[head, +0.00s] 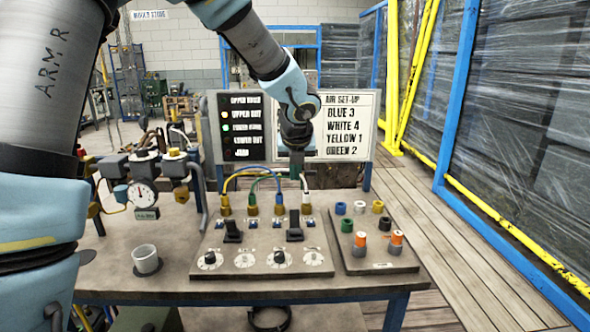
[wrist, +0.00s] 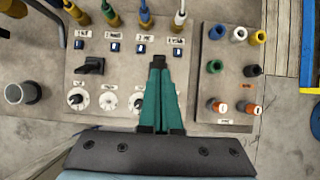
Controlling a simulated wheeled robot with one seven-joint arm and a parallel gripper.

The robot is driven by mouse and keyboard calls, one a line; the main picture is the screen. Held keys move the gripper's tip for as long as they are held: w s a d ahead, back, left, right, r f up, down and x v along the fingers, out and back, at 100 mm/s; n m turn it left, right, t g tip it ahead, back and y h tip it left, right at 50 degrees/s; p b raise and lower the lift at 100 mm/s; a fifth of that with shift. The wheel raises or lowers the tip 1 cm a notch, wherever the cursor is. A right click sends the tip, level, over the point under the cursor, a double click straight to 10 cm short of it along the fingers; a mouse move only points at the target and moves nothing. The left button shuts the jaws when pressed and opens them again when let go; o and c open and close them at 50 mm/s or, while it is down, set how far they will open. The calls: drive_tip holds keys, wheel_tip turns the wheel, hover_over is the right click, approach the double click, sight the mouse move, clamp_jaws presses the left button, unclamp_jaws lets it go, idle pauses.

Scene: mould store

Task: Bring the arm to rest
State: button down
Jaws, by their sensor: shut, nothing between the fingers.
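My gripper (wrist: 157,70) is shut and empty, its two green fingers together in the wrist view. They point over the right half of a grey control panel (wrist: 125,72). One black lever (wrist: 90,66) stands clear to their left; black at the fingertips may be the other lever, and I cannot tell if they touch. In the head view my arm reaches forward and bends down, its dark wrist end (head: 296,135) in front of the sign board (head: 350,125); the fingers are hard to make out there. The panel (head: 262,262) has several dials and hoses.
A side plate (head: 378,266) with coloured sockets and two orange-topped plugs is right of the panel. A grey cup (head: 146,260) and a pressure gauge (head: 142,195) stand left on the bench. A blue and yellow fence runs along the right, beside open plank floor (head: 450,235).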

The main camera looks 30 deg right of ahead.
drive_tip(key=shift+r, duration=0.15)
idle(0.3)
drive_tip(key=a+f+n+g+y, duration=0.1)
drive_tip(key=a+f+n, duration=0.1)
drive_tip(key=a+n, duration=0.95)
drive_tip(key=a+f+n+g+y, duration=0.1)
drive_tip(key=a+f+n+y, duration=0.1)
drive_tip(key=a+n, duration=0.95)
drive_tip(key=s+a+f+n+g, duration=0.1)
drive_tip(key=s+a+n, duration=0.3)
drive_tip(key=a+n, duration=0.4)
drive_tip(key=s+a+n+g, duration=0.1)
drive_tip(key=s+a+n, duration=0.3)
drive_tip(key=a+n, duration=0.4)
drive_tip(key=shift+s+f+n+h, duration=0.3)
drive_tip(key=shift+s+f+n, duration=0.1)
drive_tip(key=shift+n, duration=0.1)
